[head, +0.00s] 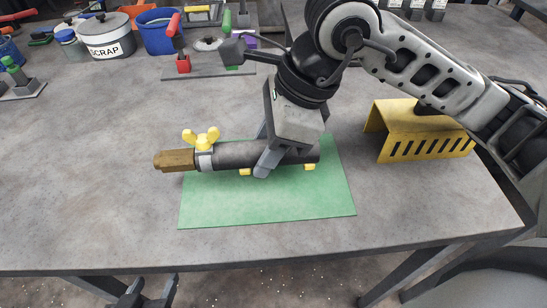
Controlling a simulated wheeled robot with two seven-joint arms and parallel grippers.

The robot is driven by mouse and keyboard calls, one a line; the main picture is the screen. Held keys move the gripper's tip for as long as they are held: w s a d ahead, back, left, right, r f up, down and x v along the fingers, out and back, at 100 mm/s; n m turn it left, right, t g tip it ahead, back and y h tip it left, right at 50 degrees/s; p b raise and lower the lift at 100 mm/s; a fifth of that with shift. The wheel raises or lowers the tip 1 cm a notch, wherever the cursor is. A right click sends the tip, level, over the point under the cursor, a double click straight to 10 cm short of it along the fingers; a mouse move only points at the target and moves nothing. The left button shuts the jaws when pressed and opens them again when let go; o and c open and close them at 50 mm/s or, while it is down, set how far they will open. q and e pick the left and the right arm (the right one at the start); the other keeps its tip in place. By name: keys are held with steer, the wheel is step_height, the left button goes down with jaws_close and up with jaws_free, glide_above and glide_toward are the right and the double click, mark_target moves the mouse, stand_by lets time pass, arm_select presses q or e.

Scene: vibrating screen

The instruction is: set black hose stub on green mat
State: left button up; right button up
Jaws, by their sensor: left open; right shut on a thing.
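The black hose stub (232,154) lies level over the green mat (265,203), with its long side running left to right. A brass fitting (174,160) on its left end reaches past the mat's left edge. A clamp with a yellow wing nut (201,139) sits near that end. My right gripper (270,160) comes down from above and is shut on the stub's middle. I cannot tell whether the stub touches the mat. My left gripper (142,295) is open and empty at the bottom edge, below the table's front edge.
A yellow slotted guard (420,135) stands right of the mat. Behind are a stand with red and green handles (205,70), a blue bin (158,36) and a scrap pot (108,38). The grey table (90,165) is clear to the left of the mat.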

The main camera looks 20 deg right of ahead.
mark_target(273, 174)
steer(key=shift+w+d+f, duration=0.4)
steer(key=shift+f, duration=0.25)
steer(key=shift+w+d+f, duration=0.35)
steer(key=shift+w+f, duration=0.05)
steer(key=shift+f, duration=0.2)
steer(key=f, duration=0.3)
steer(key=shift+w+d, duration=0.25)
steer(key=shift+d, duration=0.05)
steer(key=shift+f, duration=0.5)
